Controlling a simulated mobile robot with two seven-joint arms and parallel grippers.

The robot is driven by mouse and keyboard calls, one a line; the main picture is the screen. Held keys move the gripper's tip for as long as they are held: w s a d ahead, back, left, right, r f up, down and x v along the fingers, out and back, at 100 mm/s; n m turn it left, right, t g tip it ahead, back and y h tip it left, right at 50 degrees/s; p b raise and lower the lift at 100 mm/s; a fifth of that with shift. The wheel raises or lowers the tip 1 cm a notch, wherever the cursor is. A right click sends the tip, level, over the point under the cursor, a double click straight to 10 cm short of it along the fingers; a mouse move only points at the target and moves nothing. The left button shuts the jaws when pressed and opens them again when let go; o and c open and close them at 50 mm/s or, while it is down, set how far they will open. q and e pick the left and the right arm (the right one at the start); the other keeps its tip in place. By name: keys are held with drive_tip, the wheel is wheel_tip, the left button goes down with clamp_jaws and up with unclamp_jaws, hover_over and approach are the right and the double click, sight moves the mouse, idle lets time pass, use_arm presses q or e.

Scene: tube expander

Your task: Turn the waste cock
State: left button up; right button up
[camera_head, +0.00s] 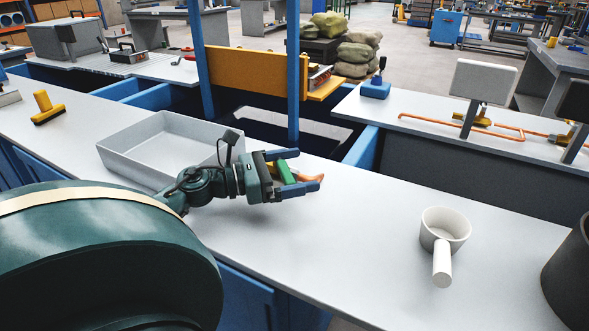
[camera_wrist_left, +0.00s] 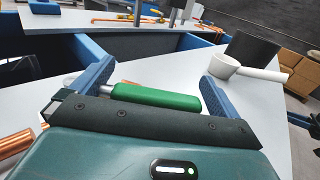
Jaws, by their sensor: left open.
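My left gripper (camera_head: 307,169) is open over the front bench. A tool with a green handle (camera_head: 287,172) lies between its fingers, and a copper piece (camera_head: 314,178) shows beside it. In the left wrist view the green handle (camera_wrist_left: 155,97) lies between the spread fingers of the left gripper (camera_wrist_left: 156,72); I cannot tell whether it touches them. Across the gap, a copper pipe (camera_head: 432,122) with yellow fittings (camera_head: 483,118) runs along the back right bench. I cannot tell which fitting is the waste cock.
A grey open tray (camera_head: 118,158) stands left of the gripper. A white saucepan (camera_head: 445,222) and a dark container (camera_head: 572,270) stand at the right. A yellow tool (camera_head: 46,108) is at far left. The bench (camera_head: 365,225) is clear between gripper and saucepan.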

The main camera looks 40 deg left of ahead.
use_arm(q)
wheel_tip(320, 180, up, 10)
drive_tip(key=p, duration=0.3)
use_arm(e)
drive_tip(key=shift+w+a+r+m+g, duration=0.15)
drive_tip(key=shift+w+a+m+g, duration=0.1)
drive_tip(key=shift+m+g, duration=0.05)
